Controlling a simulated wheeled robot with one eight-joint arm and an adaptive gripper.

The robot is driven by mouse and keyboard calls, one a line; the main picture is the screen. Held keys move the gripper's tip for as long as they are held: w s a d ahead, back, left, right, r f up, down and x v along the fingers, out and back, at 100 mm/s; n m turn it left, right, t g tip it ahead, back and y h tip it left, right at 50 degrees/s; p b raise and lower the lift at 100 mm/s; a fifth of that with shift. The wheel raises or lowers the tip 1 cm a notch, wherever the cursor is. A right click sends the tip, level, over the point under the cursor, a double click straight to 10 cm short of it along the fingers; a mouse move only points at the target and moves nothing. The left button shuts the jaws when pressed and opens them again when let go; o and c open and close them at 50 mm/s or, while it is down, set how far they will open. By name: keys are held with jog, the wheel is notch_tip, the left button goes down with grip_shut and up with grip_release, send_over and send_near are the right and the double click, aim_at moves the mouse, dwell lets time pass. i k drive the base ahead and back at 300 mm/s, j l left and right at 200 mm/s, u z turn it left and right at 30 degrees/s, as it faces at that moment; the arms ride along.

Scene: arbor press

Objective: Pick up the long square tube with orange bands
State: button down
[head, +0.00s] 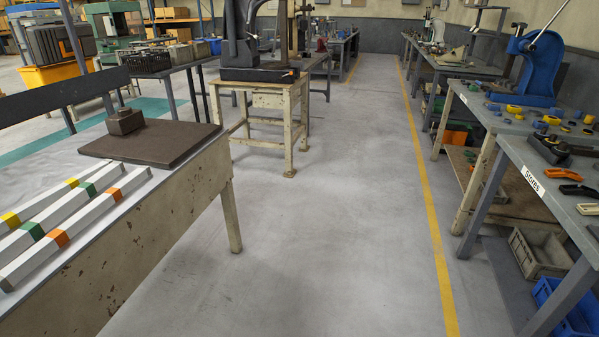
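The long square tube with orange bands (88,214) lies on the near left table, closest to the table's front edge. It is pale grey. One orange band is near its far right end and another is near its lower left end, by the picture's left edge. A similar tube with green bands (59,211) lies behind it. A tube with yellow bands (45,200) lies behind that one. The three lie side by side, roughly parallel. My gripper is not in view.
A brown plate (165,145) with a small dark block (125,121) lies on the same table (185,197), beyond the tubes. A wide grey floor aisle (310,230) is clear. A bench marked Stores (555,190) stands right. An arbor press (240,45) stands on a worn table ahead.

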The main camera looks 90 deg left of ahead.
aim_at(10, 275)
jog(key=j+u, duration=0.1)
jog(key=u, duration=0.6)
jog(key=j+u, duration=0.15)
jog(key=u, duration=0.2)
jog(key=i+u, duration=0.1)
jog(key=u, duration=0.8)
jog(key=i+u, duration=0.1)
jog(key=u, duration=0.35)
jog(key=l+u, duration=0.15)
jog(key=u, duration=0.3)
jog(key=i+l+u, duration=0.1)
jog(key=u, duration=0.35)
jog(key=l+u, duration=0.1)
jog(key=u, duration=0.35)
jog(key=l+u, duration=0.15)
jog(key=u, duration=0.3)
jog(key=l+u, duration=0.15)
jog(key=u, duration=0.3)
jog(key=i, duration=0.05)
